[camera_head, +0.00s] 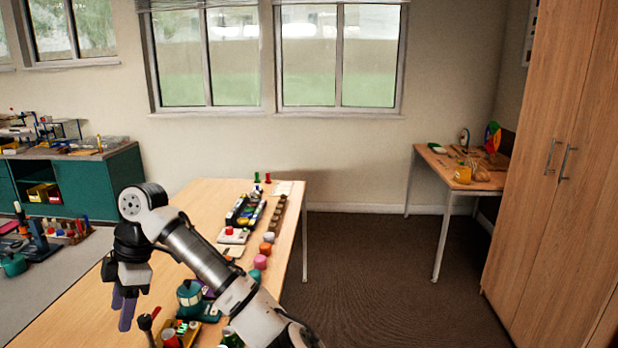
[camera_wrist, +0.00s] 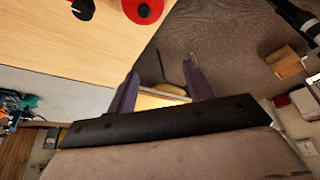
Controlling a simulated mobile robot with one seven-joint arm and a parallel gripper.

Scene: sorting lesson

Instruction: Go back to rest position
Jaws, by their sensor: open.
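My gripper (camera_head: 124,308) hangs at the end of my bent arm over the left part of the wooden table (camera_head: 88,312) in the head view. Its two purple fingers point down, and nothing shows between them there. In the wrist view my gripper (camera_wrist: 160,82) has its purple fingers spread well apart, with no held object visible. My arm crosses the table from the lower right and hides part of the table and the things on it.
A teal device (camera_head: 190,294), a pink piece (camera_head: 260,262) and an orange piece (camera_head: 265,248) stand near my arm. A red round piece (camera_wrist: 143,9) shows in the wrist view. A wooden cabinet (camera_head: 545,190) stands right; carpet (camera_head: 370,270) is clear between.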

